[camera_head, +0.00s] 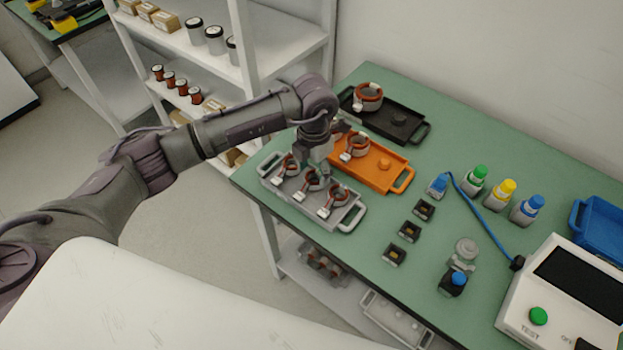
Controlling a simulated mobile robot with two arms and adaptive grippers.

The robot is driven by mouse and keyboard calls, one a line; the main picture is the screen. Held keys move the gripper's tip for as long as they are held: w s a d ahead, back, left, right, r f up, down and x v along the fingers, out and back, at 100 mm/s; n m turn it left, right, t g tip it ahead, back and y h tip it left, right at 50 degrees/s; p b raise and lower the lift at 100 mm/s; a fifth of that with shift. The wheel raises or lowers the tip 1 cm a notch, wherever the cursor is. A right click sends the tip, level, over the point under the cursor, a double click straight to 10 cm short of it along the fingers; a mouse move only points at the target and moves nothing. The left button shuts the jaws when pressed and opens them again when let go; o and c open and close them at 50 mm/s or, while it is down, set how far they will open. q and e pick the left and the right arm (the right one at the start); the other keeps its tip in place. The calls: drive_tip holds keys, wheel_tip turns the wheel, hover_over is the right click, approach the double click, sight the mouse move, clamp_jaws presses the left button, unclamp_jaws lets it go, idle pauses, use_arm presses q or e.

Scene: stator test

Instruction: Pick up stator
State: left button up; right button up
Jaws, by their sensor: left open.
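Three stators with copper-coloured windings sit in a row in a grey tray (349,219) at the table's left edge: a left one (288,166), a middle one (312,181) and a right one (332,200). Another stator (354,146) sits on an orange tray (374,172), and one more stator (368,97) sits on a black tray (405,120). My left gripper (313,168) points down over the grey tray, close to the left and middle stators. It is open. Whether its fingers touch a stator cannot be told. My right gripper is not in view.
The green table (420,275) carries several small black parts (409,232), capped bottles (500,193), a blue cable (475,212), a test box (560,300) and a blue tray (600,235). A white shelf (275,45) with cans and spools stands behind my left arm.

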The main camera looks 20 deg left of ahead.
use_arm(q)
drive_tip(key=shift+f, duration=1.35)
drive_tip(key=c, duration=1)
drive_tip(key=shift+w+r, duration=0.1)
drive_tip(key=shift+r, duration=0.1)
